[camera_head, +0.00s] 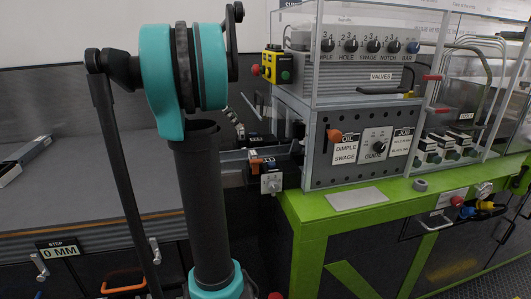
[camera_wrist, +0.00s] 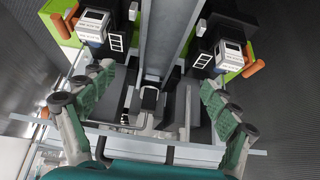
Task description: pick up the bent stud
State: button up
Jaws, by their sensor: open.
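A long grey metal channel, which looks like the stud, runs from the top edge toward the middle in the wrist view (camera_wrist: 167,40). It lies between two black machine blocks; its bend cannot be made out. In the head view a short length of grey channel (camera_head: 236,155) shows beside the machine, partly hidden behind my arm. My gripper (camera_wrist: 158,98) is open, its green-padded fingers wide apart on either side of the channel's near end, with nothing held. In the head view my arm hides the gripper.
The green-framed machine (camera_head: 330,215) with control panels and clear guards fills the right. A grey bench (camera_head: 70,190) spans the left, with a metal piece (camera_head: 25,160) on it. Black blocks with orange handles (camera_wrist: 228,55) flank the channel closely.

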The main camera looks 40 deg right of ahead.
send_near(261, 151)
jog(key=s+f, duration=0.2)
jog(key=s+d+f, duration=0.1)
jog(key=s+f, duration=0.1)
jog(key=s+d+f, duration=0.1)
jog(key=f, duration=0.1)
jog(key=shift+s+f, duration=0.4)
jog(key=c, duration=1.4)
jog(key=shift+r, duration=0.15)
notch_tip(261, 151, up, 4)
jog(key=shift+f, duration=0.25)
jog(key=w+a, duration=0.3)
jog(key=a, duration=0.2)
jog(key=w+a, duration=0.2)
jog(key=a, duration=0.3)
jog(key=w+a, duration=0.3)
jog(key=a, duration=0.3)
jog(key=shift+w+f, duration=0.15)
jog(key=shift+w, duration=0.25)
